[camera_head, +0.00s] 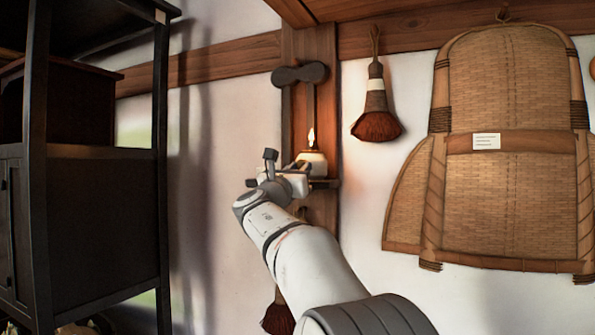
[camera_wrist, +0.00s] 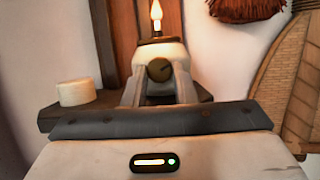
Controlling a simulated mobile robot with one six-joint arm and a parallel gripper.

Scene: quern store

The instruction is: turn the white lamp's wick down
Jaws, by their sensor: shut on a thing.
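The white lamp (camera_head: 316,158) stands on a small wooden shelf against a wall post, its flame (camera_head: 311,138) lit and upright. In the wrist view the lamp's pale body (camera_wrist: 172,50) is straight ahead, with a dark round wick knob (camera_wrist: 159,69) on its front. My gripper (camera_wrist: 159,75) has one pale finger on each side of this knob and is shut on it. In the head view my gripper (camera_head: 297,176) is at the lamp's front left and hides part of it; the knob is hidden there.
A white cylinder (camera_wrist: 76,92) sits on the shelf (camera_wrist: 50,117) left of the lamp. A brush (camera_head: 376,110) and a large woven pack frame (camera_head: 510,90) hang to the right. A dark cabinet (camera_head: 100,200) stands at left.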

